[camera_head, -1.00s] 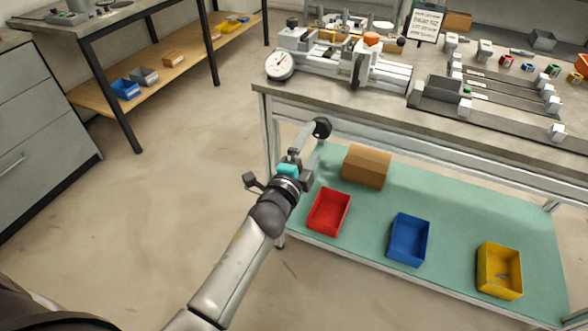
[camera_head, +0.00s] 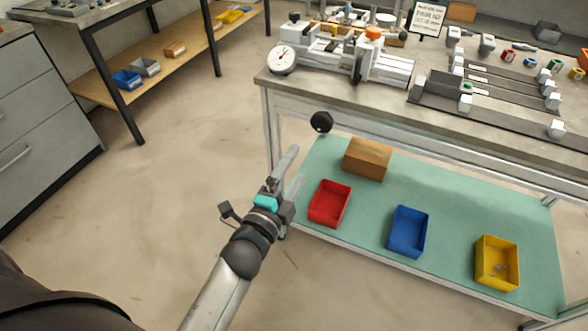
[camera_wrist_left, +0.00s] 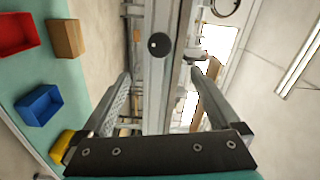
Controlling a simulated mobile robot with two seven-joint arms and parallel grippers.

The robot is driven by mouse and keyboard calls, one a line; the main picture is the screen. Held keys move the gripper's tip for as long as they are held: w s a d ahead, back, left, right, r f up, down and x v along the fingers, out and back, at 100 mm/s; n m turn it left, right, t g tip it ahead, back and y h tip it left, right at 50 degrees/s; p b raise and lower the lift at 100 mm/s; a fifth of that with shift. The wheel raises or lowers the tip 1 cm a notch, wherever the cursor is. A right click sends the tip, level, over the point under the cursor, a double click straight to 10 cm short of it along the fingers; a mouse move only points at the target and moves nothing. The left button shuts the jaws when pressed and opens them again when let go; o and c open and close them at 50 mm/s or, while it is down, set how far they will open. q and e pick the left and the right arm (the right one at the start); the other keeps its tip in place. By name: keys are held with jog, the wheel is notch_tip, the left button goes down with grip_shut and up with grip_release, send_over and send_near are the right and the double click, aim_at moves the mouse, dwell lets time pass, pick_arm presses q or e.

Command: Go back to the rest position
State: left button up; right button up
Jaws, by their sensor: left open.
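My left gripper (camera_head: 290,172) is in the head view, in front of the workbench and left of the red bin, above floor and lower shelf level. Its two fingers are apart with nothing between them. In the left wrist view the spread fingers (camera_wrist_left: 160,90) point at the bench's front edge. A round black knob (camera_head: 321,122) on the bench front is beyond the fingertips, apart from them; it also shows in the left wrist view (camera_wrist_left: 160,45). My right gripper is in neither view.
The workbench (camera_head: 300,95) carries a dial-gauge fixture (camera_head: 340,52) and a slotted jig. Its green lower shelf (camera_head: 375,207) holds a cardboard box (camera_head: 367,158), a red bin (camera_head: 329,204), a blue bin (camera_head: 408,231) and a yellow bin (camera_head: 497,263). Open floor (camera_head: 170,210) lies to the left.

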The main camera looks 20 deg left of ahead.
pick_arm(q)
jog(key=s+d+f+n+g+p, duration=0.1)
jog(key=s+f+n+g+p, duration=0.4)
jog(key=f, duration=0.4)
jog(key=s+d+f+n+g+p, duration=0.1)
jog(key=s+f+n+g+p, duration=0.15)
jog(key=s+f+p, duration=0.45)
jog(key=s+a+f+n+g+p, duration=0.1)
jog(key=s+f+n+g+p, duration=0.1)
jog(key=s, duration=0.7)
jog(key=s+a+f+n+g+p, duration=0.1)
jog(key=s+f+g, duration=0.3)
jog(key=s, duration=0.5)
jog(key=s+a+f+n+g+p, duration=0.1)
jog(key=s+f+n+g+p, duration=0.1)
jog(key=s, duration=0.7)
jog(key=shift+a+f+n+g+y+p, duration=0.3)
jog(key=shift+a+f+n+g+p, duration=0.15)
jog(key=shift+n+g, duration=0.3)
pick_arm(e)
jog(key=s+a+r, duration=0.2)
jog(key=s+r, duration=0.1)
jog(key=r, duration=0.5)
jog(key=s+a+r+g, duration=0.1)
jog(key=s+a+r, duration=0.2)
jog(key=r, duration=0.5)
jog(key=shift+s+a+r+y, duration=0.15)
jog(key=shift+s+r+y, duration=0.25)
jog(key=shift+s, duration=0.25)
